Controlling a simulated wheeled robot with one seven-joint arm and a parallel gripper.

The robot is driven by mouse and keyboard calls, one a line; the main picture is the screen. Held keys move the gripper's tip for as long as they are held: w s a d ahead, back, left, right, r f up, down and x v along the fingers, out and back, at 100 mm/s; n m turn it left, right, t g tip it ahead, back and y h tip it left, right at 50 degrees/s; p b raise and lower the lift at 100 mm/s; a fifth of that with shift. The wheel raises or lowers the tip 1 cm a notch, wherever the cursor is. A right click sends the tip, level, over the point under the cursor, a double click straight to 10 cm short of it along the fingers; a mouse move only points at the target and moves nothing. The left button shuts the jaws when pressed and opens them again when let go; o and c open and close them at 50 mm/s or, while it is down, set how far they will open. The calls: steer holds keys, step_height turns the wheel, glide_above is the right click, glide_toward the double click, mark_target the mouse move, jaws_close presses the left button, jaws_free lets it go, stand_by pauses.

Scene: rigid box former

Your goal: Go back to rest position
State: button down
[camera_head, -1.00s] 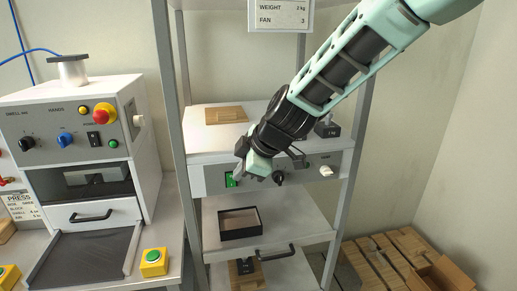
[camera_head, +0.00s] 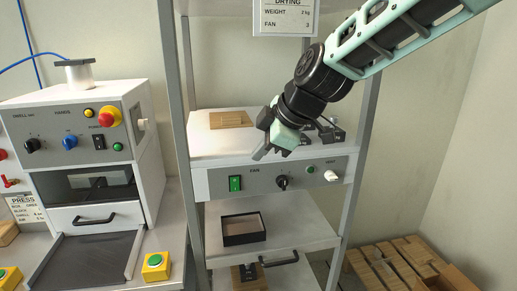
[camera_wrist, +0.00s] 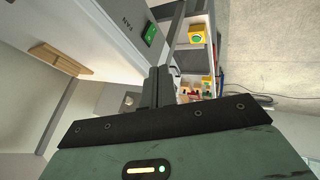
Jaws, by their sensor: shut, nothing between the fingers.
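My gripper (camera_head: 262,152) hangs in front of the drying rack (camera_head: 184,130), level with its upper shelf and just above the control panel. Its fingers are shut and hold nothing; they point down and left. In the wrist view the dark fingers (camera_wrist: 157,88) stand close together. My arm reaches in from the upper right. The grey control panel (camera_head: 265,183) carries a green fan switch (camera_head: 235,183), a black knob (camera_head: 282,182) and a white heat knob (camera_head: 331,176). The fan switch (camera_wrist: 150,34) also shows in the wrist view.
A wooden board (camera_head: 231,119) lies on the upper shelf. An open black box (camera_head: 243,228) stands on the shelf below the panel. The press machine (camera_head: 85,150) stands at left with a green button (camera_head: 155,260). A wooden pallet (camera_head: 395,265) lies on the floor at right.

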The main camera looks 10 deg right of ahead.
steer(key=s+d+f+m+g+h, duration=0.1)
steer(key=s+f+m+g, duration=0.1)
steer(key=s, duration=0.7)
steer(key=s+f+m+g+h+b, duration=0.1)
steer(key=s+f+m, duration=0.2)
steer(key=s+f, duration=0.3)
steer(key=s+d+f+m+g+h, duration=0.1)
steer(key=s+f+m+g+h, duration=0.1)
steer(key=s, duration=1.1)
step_height(320, 180, down, 3)
steer(key=shift+s+d+r+m+g+b, duration=0.15)
steer(key=shift+s+d+m+g+b, duration=0.2)
steer(key=shift+m, duration=0.45)
